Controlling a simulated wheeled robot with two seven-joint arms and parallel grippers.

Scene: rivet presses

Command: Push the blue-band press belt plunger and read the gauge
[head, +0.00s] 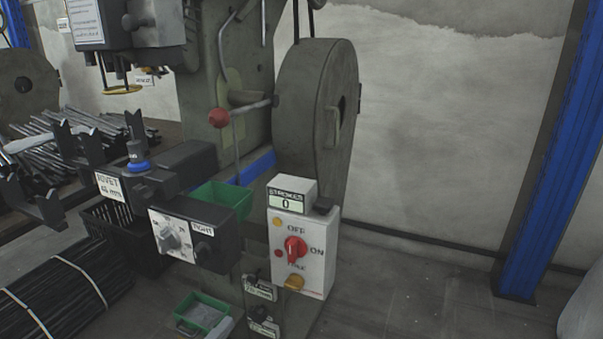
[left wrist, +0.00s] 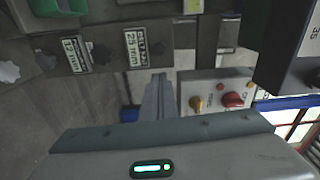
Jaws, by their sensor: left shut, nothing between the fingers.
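In the head view, a black upright knob with a blue band (head: 138,163) stands on the dark arm of the press (head: 225,70), above a label reading RIVET. The press has a large grey belt guard (head: 312,110). A counter box (head: 292,190) marked STROKES reads 0. No dial gauge can be made out. My left gripper (left wrist: 157,95) shows in the left wrist view, its fingers shut with nothing between them, apart from any press part. I cannot make it out in the head view. My right gripper is not in view.
A white switch box (head: 302,250) with a red knob is below the counter; a similar switch box (left wrist: 215,92) shows in the left wrist view. A red-ball lever (head: 219,117) sticks out. Rod bundles (head: 60,290) lie at left. Floor (head: 430,290) is clear at right, beside a blue post (head: 548,170).

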